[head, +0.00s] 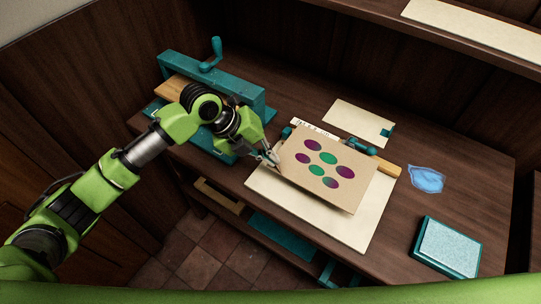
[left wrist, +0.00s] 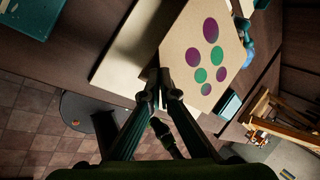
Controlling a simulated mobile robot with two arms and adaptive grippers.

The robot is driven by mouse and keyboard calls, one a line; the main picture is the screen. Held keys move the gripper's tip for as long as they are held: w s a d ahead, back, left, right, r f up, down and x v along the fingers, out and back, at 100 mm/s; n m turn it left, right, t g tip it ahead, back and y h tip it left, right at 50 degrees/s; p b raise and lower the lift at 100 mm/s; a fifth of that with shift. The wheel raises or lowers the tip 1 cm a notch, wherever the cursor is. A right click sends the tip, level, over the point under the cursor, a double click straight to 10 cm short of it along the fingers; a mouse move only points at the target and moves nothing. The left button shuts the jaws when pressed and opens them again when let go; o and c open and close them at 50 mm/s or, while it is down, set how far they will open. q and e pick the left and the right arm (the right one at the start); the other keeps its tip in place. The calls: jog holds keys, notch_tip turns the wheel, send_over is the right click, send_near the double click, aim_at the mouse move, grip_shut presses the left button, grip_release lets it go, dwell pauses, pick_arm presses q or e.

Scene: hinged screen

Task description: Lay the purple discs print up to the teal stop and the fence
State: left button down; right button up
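The purple discs print (head: 318,188), a tan sheet with purple and green discs, is over a cream board (head: 375,228) and looks slightly raised and turned. My left gripper (head: 272,158) is shut on its left edge; in the left wrist view the fingertips (left wrist: 160,84) pinch the edge of the print (left wrist: 190,72). A wooden bar (head: 387,169), perhaps the fence, shows behind the print, which hides its middle. A teal fitting (head: 362,147) sits by the bar; I cannot tell whether it is the stop. My right gripper is not in view.
A teal press (head: 215,75) with a crank stands at the back left. A cream card (head: 355,122) with a teal corner lies behind the bar. A blue cloth (head: 426,179) and a teal-edged box (head: 446,247) are at the right. A shelf (head: 440,45) overhangs the back.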

aim_at(270, 167)
pick_arm(q)
jog(key=shift+w+a, duration=0.1)
jog(key=shift+w, duration=0.05)
jog(key=shift+f+b, duration=0.65)
jog(key=shift+f, duration=0.25)
jog(key=shift+f+b, duration=0.9)
jog(key=shift+f, duration=0.5)
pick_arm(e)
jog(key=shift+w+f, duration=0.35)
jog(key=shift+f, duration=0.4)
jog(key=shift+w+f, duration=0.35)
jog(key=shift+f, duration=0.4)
pick_arm(q)
jog(key=shift+w+f, duration=0.1)
jog(key=shift+w, duration=0.3)
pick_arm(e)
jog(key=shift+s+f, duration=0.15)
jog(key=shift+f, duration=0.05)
pick_arm(q)
jog(key=c, duration=2.1)
grip_release()
jog(key=shift+c, duration=0.2)
jog(key=shift+a+f, duration=0.1)
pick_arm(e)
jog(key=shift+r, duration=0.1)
